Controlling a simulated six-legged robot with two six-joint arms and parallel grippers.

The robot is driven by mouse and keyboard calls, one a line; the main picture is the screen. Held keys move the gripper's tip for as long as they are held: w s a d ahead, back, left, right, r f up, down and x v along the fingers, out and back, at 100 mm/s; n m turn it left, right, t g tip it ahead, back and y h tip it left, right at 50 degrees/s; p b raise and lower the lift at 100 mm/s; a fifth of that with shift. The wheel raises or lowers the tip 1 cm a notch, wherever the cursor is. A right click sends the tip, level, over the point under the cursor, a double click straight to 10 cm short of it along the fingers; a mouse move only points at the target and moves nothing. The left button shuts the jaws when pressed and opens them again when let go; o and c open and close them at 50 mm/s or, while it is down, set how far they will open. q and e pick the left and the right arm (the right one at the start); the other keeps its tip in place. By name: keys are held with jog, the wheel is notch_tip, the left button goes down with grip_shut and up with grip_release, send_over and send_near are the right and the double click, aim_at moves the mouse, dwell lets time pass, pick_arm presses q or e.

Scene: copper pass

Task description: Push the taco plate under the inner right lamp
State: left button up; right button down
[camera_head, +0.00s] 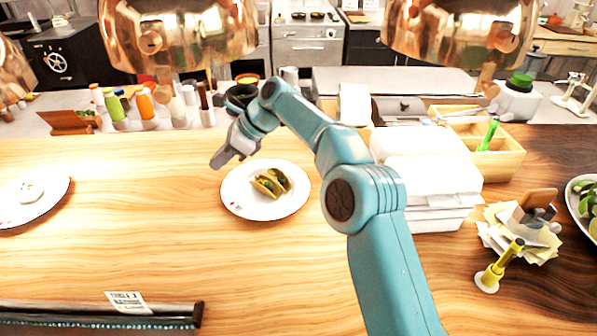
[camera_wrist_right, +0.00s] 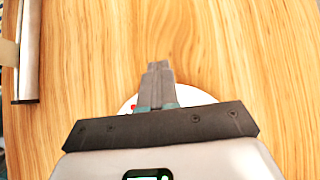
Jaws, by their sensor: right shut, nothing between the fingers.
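The taco plate (camera_head: 240,203) is white and round, with tacos (camera_head: 270,183) on it, and lies on the wooden counter. My right gripper (camera_head: 217,163) is shut and empty at the plate's upper left edge. I cannot tell whether it touches the rim. In the right wrist view, the shut fingers (camera_wrist_right: 158,68) point past the plate (camera_wrist_right: 195,96), which is mostly hidden behind the gripper. A copper lamp (camera_head: 460,30) hangs at the upper right and seems to be the inner right one. My left gripper is not in view.
Another copper lamp (camera_head: 175,35) hangs above the plate's left. White boxes (camera_head: 430,170) stand right of the plate, behind my right arm. Another plate (camera_head: 50,195) lies at the left. Bottles (camera_head: 145,103) stand behind the counter. A dark rail (camera_head: 100,312) lies at the front.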

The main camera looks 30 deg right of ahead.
aim_at(288, 180)
jog(key=s+d, duration=0.2)
jog(key=d, duration=0.1)
jog(key=s+d, duration=0.1)
jog(key=d, duration=0.2)
jog(key=s+d, duration=0.2)
jog(key=d, duration=0.2)
jog(key=shift+s+b, duration=0.3)
jog(key=shift+s, duration=0.05)
jog(key=s+d, duration=0.1)
jog(key=d, duration=0.1)
jog(key=s+d, duration=0.3)
jog(key=d, duration=0.1)
jog(key=shift+s+d+r+p, duration=0.1)
jog(key=shift+s+r+p, duration=0.05)
jog(key=shift+r+p, duration=0.15)
notch_tip(288, 180, down, 5)
jog(key=shift+d+f, duration=0.1)
jog(key=shift+f, duration=0.05)
jog(key=shift+a, duration=0.25)
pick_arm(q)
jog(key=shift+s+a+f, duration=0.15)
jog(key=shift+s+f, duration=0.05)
pick_arm(e)
jog(key=shift+w+a, duration=0.2)
jog(key=shift+w, duration=0.15)
